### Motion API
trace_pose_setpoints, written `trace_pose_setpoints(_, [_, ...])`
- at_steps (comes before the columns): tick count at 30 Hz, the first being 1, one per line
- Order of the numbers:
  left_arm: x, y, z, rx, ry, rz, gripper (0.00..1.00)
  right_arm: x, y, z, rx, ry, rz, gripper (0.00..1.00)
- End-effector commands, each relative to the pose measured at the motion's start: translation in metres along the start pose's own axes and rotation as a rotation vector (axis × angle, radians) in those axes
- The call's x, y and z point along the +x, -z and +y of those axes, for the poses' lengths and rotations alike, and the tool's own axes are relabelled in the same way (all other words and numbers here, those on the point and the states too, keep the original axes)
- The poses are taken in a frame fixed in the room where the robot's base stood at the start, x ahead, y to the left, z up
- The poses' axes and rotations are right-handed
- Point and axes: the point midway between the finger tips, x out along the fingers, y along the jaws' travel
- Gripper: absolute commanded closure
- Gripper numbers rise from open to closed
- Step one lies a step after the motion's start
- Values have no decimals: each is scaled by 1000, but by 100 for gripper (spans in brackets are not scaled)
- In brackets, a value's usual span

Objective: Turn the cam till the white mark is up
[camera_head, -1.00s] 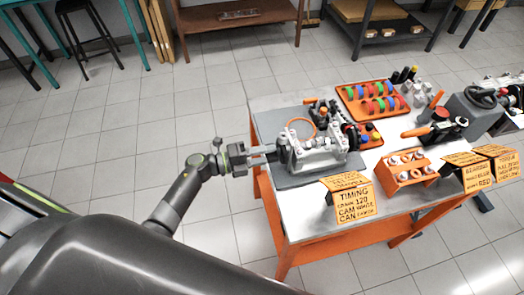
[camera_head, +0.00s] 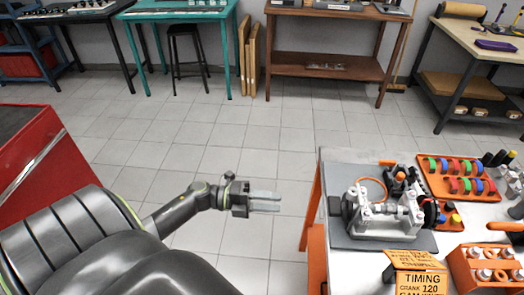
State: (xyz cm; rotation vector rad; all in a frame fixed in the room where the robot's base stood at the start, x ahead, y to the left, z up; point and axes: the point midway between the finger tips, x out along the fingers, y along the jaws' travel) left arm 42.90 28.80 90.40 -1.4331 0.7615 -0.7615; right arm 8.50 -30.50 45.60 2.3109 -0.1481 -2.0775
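The silver engine block (camera_head: 385,222) with its shafts sits on a dark grey mat (camera_head: 345,240) at the left end of the workbench. The cam cannot be told apart clearly, and no white mark can be made out on it. My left gripper (camera_head: 278,202) is over the floor, left of the bench and apart from the engine. Nothing shows between its fingers, but whether they are parted is too small to tell. My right gripper is not in view.
An orange rack (camera_head: 462,268) of parts stands at the right. A red cabinet (camera_head: 40,160) is at the far left. The floor between is clear.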

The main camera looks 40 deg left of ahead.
Motion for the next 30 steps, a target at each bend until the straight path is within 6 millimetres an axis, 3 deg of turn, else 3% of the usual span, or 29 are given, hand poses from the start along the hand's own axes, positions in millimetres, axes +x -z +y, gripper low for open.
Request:
trace_pose_setpoints(7, [-20,0,0,0,0,0,63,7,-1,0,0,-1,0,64])
trace_pose_setpoints(25, [-22,-1,0,-4,1,-5,63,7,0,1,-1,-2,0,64])
trace_pose_setpoints(28, [-24,-9,11,-54,10,-66,63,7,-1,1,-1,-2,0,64])
trace_pose_setpoints(30, [-30,-22,29,-141,23,-172,63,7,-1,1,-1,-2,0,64])
